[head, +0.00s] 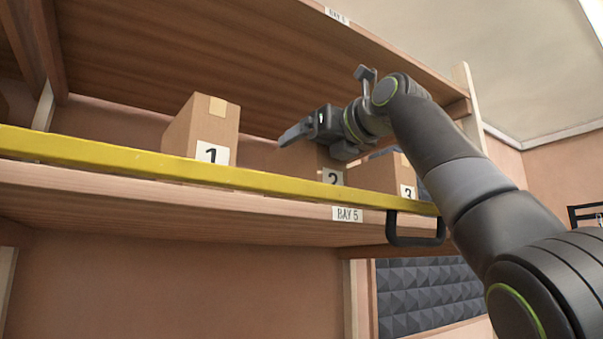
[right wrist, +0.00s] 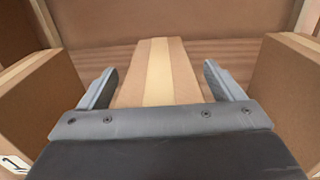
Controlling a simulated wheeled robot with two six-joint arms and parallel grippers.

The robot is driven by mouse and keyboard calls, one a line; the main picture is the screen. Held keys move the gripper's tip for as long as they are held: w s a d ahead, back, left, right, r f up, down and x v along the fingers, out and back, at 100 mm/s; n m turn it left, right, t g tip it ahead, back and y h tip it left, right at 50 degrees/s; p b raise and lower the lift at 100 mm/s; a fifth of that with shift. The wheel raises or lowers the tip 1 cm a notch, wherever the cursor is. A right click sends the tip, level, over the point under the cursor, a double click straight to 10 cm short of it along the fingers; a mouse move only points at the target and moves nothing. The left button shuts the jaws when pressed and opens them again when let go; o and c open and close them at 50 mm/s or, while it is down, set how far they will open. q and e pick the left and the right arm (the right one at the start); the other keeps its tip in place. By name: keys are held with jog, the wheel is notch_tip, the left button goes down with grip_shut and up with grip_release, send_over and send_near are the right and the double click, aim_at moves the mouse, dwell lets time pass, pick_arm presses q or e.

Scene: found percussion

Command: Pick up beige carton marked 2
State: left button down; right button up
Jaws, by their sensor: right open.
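The beige carton marked 2 (head: 333,177) stands on the shelf between two other cartons, behind a yellow rail. My right gripper and wrist hide most of it in the head view; part of its front with the label shows. In the right wrist view its top with a pale tape strip (right wrist: 158,75) lies between the fingers. My right gripper (head: 297,133) is open, and its fingers (right wrist: 160,88) are on either side of the carton, with gaps showing. I cannot tell how far down they reach. My left gripper is not in view.
Carton 1 (head: 203,130) stands to the left and carton 3 (head: 396,176) to the right, both close to the gripper. The yellow rail (head: 110,158) runs along the shelf front, labelled BAY 5 (head: 347,214). Another shelf (head: 200,50) hangs above. A black handle (head: 415,240) sits below the rail.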

jog(key=shift+s+d, duration=0.1)
jog(key=shift+c, duration=0.2)
jog(key=shift+c, duration=1.4)
jog(key=c, duration=1.4)
jog(key=shift+r, duration=0.1)
